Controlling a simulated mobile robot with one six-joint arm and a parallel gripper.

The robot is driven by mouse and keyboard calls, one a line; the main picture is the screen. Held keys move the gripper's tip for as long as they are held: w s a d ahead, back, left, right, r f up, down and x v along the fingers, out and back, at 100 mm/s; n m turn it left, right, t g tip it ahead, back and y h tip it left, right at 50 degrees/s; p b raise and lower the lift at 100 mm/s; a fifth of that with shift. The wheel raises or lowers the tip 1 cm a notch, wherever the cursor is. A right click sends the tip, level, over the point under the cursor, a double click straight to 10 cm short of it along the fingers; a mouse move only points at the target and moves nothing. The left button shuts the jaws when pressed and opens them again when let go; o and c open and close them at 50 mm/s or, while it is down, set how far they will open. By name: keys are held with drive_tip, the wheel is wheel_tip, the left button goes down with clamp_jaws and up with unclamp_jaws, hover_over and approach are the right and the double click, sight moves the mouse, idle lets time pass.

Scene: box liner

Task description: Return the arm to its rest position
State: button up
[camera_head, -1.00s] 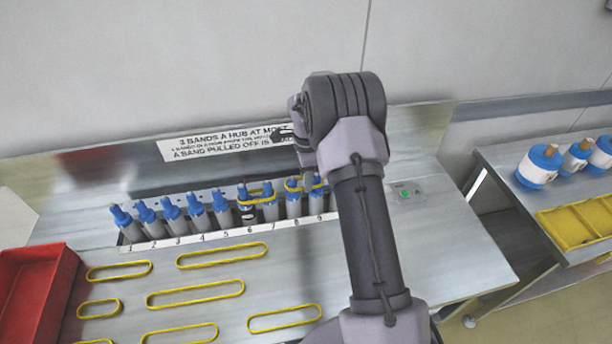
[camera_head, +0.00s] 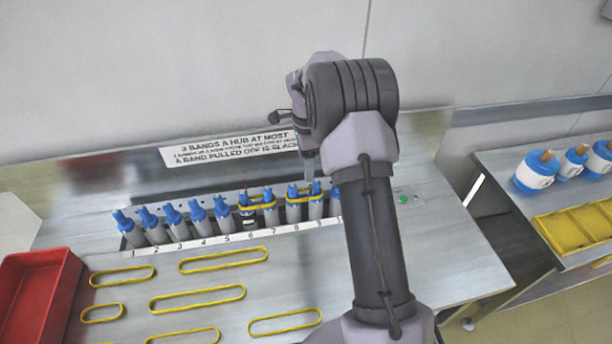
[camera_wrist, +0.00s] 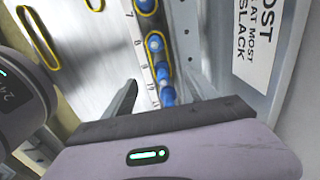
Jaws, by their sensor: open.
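My arm rises in front of the right part of the bench. My gripper (camera_head: 309,168) hangs from it, pointing down just above the right end of a row of blue-topped grey hubs (camera_head: 197,217). In the wrist view the two dark fingers (camera_wrist: 162,97) are apart, with nothing held between them. One yellow band (camera_head: 257,205) is around hubs 6 and 7. Another yellow band (camera_head: 305,199) is around hubs 8 and 9, close below my gripper; it also shows in the wrist view (camera_wrist: 151,35). The hubs furthest right are hidden behind my arm.
Several loose yellow bands (camera_head: 197,297) lie flat on the steel bench (camera_head: 440,262). A red bin (camera_head: 38,290) stands at the left. A green button (camera_head: 404,199) is right of my arm.

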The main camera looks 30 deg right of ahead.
wheel_tip(320, 180, up, 9)
drive_tip(key=p, duration=0.2)
drive_tip(key=s+a+r+n+t+b, duration=0.2)
drive_tip(key=s+a+r+n+b, duration=0.25)
drive_tip(key=a+r, duration=0.2)
drive_tip(key=s+a+r+n+t+b, duration=0.25)
drive_tip(key=s+a+n, duration=0.25)
drive_tip(key=s+a, duration=0.5)
drive_tip(key=s+a+f+n+y+b, duration=0.1)
drive_tip(key=s+a+f+n+b, duration=0.1)
drive_tip(key=s, duration=0.6)
drive_tip(key=s+a+f+n+t+y+b, duration=0.1)
drive_tip(key=s+f+n, duration=0.3)
drive_tip(key=s, duration=0.4)
drive_tip(key=shift+s+a+n+b, duration=0.25)
drive_tip(key=shift+a+n+b, duration=0.35)
drive_tip(key=shift+n+b, duration=0.05)
drive_tip(key=shift+a, duration=0.1)
